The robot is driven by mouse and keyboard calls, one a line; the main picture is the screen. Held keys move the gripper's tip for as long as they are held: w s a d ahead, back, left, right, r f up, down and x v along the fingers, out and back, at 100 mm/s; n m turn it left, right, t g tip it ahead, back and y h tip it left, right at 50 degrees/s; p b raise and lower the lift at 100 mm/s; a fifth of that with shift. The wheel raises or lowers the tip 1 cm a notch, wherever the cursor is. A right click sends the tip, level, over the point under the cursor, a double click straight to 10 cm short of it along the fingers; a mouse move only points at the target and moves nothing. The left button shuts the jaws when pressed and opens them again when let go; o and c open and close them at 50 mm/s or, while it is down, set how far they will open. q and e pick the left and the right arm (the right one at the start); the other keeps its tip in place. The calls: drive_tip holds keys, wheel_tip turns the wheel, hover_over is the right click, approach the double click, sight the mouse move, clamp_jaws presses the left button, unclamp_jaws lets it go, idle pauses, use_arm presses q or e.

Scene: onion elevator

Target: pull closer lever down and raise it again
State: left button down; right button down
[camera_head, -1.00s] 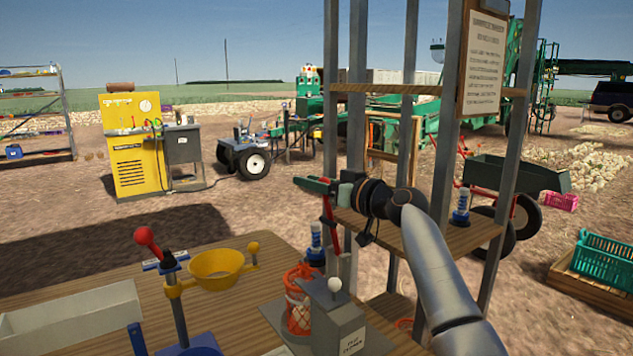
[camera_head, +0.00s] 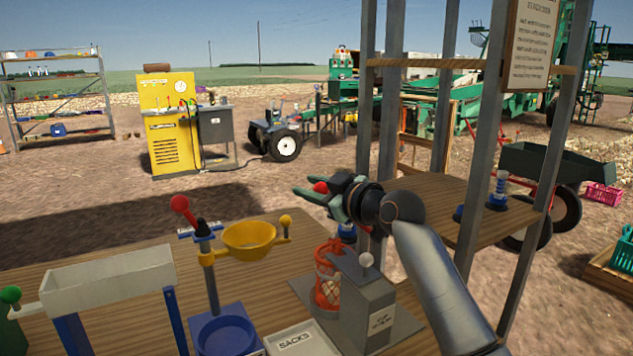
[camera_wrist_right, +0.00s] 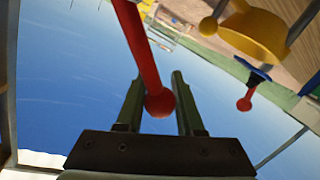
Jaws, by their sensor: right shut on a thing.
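A red lever with a round red knob (camera_head: 321,187) shows between the fingers of my right gripper (camera_head: 318,195). In the right wrist view the red rod (camera_wrist_right: 140,50) runs from the top edge to its ball, and my right gripper (camera_wrist_right: 160,108) has a finger on each side of the ball. It is shut on this lever. In the head view the rod is mostly hidden behind the gripper. A grey box (camera_head: 367,315) with small lettering and a white knob (camera_head: 366,260) stands below. My left gripper is not in view.
A yellow bowl (camera_head: 248,240) and a red-knobbed lever (camera_head: 180,204) are on a stand to the left. Metal posts (camera_head: 367,90) and a wooden shelf (camera_head: 430,200) stand close to my right arm.

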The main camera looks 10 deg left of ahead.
idle(0.3)
drive_tip(key=c, duration=0.5)
unclamp_jaws()
drive_tip(key=shift+c, duration=0.2)
drive_tip(key=shift+s+d, duration=0.1)
drive_tip(key=v, duration=1.2)
drive_tip(key=shift+s+d, duration=0.1)
drive_tip(key=shift+s, duration=0.05)
